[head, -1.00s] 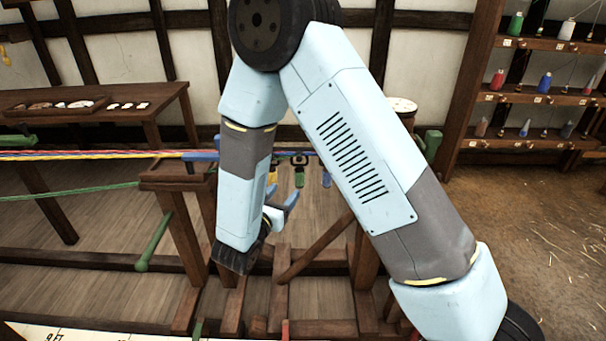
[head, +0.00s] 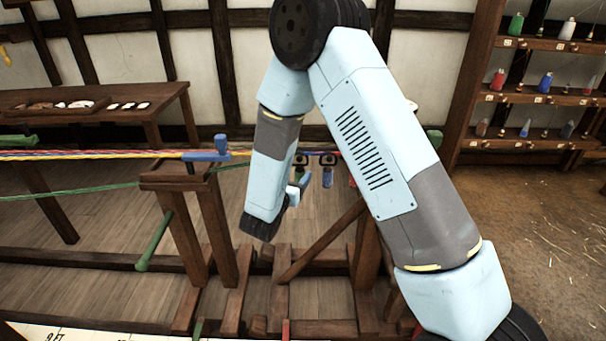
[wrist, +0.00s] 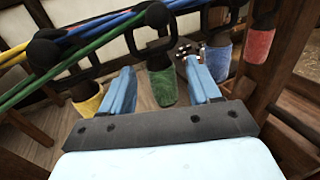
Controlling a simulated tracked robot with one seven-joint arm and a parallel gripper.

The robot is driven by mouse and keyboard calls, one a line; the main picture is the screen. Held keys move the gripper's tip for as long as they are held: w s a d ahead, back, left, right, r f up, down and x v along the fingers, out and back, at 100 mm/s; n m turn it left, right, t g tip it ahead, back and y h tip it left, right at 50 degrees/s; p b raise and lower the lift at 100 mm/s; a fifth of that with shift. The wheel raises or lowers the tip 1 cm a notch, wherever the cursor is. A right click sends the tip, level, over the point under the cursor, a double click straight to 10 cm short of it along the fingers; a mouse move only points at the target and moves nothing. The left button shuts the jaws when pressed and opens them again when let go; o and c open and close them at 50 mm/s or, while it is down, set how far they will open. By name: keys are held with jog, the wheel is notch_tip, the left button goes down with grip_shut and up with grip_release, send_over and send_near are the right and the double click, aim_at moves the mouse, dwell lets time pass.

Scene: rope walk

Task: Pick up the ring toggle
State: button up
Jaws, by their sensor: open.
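I cannot make out for sure which thing is the ring toggle. In the wrist view my gripper (wrist: 158,72) is open, with its two light blue fingers apart. A green-sleeved handle (wrist: 162,88) below a black loop shows between the fingers; I cannot tell whether they touch it. A small silvery piece (wrist: 188,52) shows by the right fingertip. A yellow-sleeved handle (wrist: 88,101) is to the left, and blue (wrist: 218,62) and red (wrist: 259,44) ones are to the right. In the head view my arm hides most of the gripper.
Coloured ropes (head: 80,154) run left from the row of handles. A wooden post frame (head: 177,180) with a blue crank (head: 208,154) stands left of my arm. A table (head: 165,93) with a tray (head: 70,106) is behind left. A spool shelf (head: 545,96) is at right.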

aim_at(298, 173)
jog(key=shift+x, duration=1.5)
jog(key=shift+c, duration=0.4)
jog(key=c, duration=1)
jog(key=shift+o, duration=0.2)
jog(key=shift+r, duration=0.1)
